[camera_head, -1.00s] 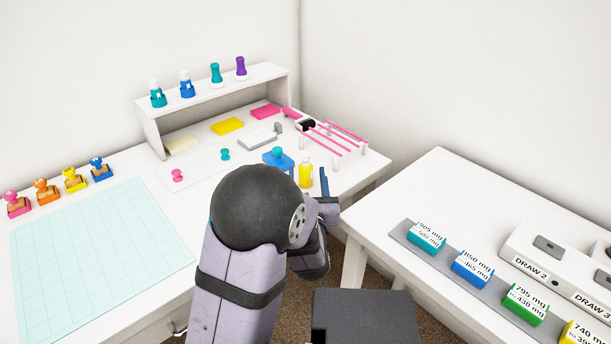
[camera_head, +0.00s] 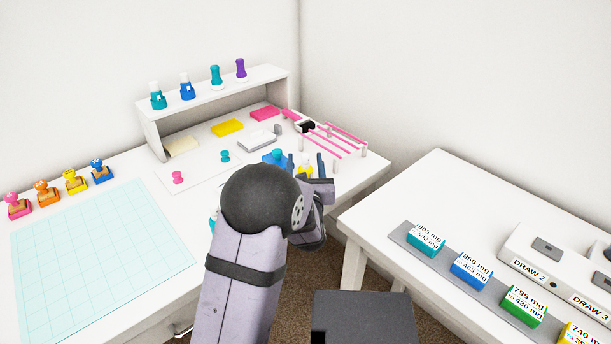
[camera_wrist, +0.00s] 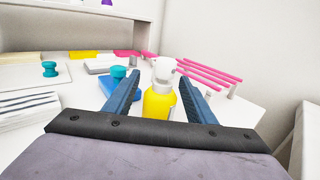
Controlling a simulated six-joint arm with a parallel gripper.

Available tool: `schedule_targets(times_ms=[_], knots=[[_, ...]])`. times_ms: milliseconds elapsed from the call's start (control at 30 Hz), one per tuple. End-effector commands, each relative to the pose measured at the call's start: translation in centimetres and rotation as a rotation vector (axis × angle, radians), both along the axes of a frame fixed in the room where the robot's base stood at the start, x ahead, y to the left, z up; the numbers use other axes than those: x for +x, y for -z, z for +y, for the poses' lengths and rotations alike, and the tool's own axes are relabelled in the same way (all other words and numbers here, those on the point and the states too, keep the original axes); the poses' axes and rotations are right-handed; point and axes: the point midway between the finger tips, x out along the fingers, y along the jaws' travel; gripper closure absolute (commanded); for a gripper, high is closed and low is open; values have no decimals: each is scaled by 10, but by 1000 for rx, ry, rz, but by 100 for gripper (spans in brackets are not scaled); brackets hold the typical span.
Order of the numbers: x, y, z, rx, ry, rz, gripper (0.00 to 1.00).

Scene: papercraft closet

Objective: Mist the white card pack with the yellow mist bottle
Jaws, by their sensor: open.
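The yellow mist bottle (camera_wrist: 159,104), with a white spray head, stands upright on the table between the two blue fingers of my gripper (camera_wrist: 159,79) in the wrist view. The fingers are open, with a visible gap on each side of the bottle. In the head view my gripper (camera_head: 306,160) is at the table's right part, and only a bit of the yellow bottle (camera_head: 304,172) shows behind it. The white card pack (camera_head: 182,146), cream-white and flat, lies under the left end of the shelf, left of yellow and pink packs.
A blue block with a teal knob (camera_wrist: 122,86) stands just left of the bottle. Pink rods on a rack (camera_wrist: 205,75) lie behind right. A striped white stack (camera_wrist: 25,108) is at left. A grid mat (camera_head: 95,245) covers the table's left.

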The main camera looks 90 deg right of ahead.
Motion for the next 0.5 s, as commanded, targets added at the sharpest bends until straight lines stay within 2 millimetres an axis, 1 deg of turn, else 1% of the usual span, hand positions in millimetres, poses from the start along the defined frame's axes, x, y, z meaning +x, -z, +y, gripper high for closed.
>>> schedule_targets(times_ms=[233,267,300,367,400,433,500], knots=[[0,0,-2,1,0,0,50],[0,0,-2,1,0,0,52],[0,0,-1,0,0,0,62],[0,0,-1,0,0,0,76],[0,0,-1,0,0,0,85],[0,0,-1,0,0,0,93],[0,0,-1,0,0,0,94]])
